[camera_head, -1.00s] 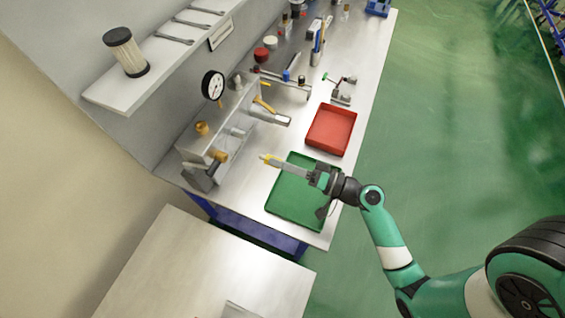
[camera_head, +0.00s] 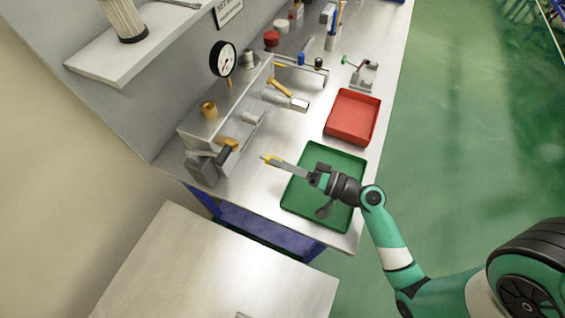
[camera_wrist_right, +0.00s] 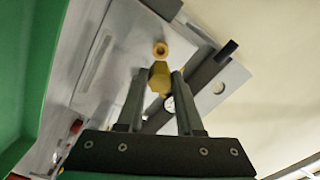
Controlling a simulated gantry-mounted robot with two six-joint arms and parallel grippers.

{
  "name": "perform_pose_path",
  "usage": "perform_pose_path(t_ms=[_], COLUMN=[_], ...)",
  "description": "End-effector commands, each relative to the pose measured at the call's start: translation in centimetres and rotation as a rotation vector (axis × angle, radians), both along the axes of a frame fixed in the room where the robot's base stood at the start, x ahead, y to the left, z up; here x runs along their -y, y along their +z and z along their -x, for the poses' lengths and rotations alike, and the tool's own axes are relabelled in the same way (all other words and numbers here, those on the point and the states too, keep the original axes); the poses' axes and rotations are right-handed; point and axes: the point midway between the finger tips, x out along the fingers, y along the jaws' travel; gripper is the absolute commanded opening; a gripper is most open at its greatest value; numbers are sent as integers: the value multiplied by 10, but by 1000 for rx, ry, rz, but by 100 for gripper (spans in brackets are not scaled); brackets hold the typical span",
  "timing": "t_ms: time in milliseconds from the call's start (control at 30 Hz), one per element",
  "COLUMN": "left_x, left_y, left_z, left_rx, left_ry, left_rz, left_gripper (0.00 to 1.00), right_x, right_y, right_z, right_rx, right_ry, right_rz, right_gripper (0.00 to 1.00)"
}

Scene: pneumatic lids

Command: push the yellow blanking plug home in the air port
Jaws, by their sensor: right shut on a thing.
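My right gripper (camera_head: 291,169) reaches left from over the green tray and is shut on the yellow blanking plug (camera_head: 267,158). The plug points toward the grey metal block (camera_head: 218,118), apart from it. In the right wrist view the plug (camera_wrist_right: 159,78) sits between the fingertips of my right gripper (camera_wrist_right: 159,74). A round brass fitting with a dark hole (camera_wrist_right: 160,48), which looks like the air port, shows just beyond the plug, with a gap between them. Brass fittings also show on the block's top (camera_head: 208,109) and front side (camera_head: 230,144). My left gripper is out of view.
A green tray (camera_head: 346,154) lies under my right wrist, with a red tray (camera_head: 352,117) behind it. A black-rimmed gauge (camera_head: 223,58) stands on the block. A yellow-handled valve (camera_head: 279,88) sticks out at its right. Bare bench lies between block and green tray.

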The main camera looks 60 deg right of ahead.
Motion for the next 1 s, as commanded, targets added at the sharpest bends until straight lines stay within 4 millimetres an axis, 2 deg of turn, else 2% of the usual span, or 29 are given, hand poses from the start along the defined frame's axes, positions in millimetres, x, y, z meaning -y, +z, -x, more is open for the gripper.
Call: perform_pose_path(t_ms=[333, 800, 1000], left_x=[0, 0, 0], left_y=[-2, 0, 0], left_z=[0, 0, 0], left_rx=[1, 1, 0], left_ry=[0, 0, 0], left_rz=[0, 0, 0], left_gripper=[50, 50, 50], right_x=[0, -8, -9], right_y=[1, 2, 2], right_z=[2, -44, -54], right_rx=[2, 3, 3], right_ry=[-3, -1, -2], right_rz=[2, 2, 2], right_gripper=[0, 0, 0])
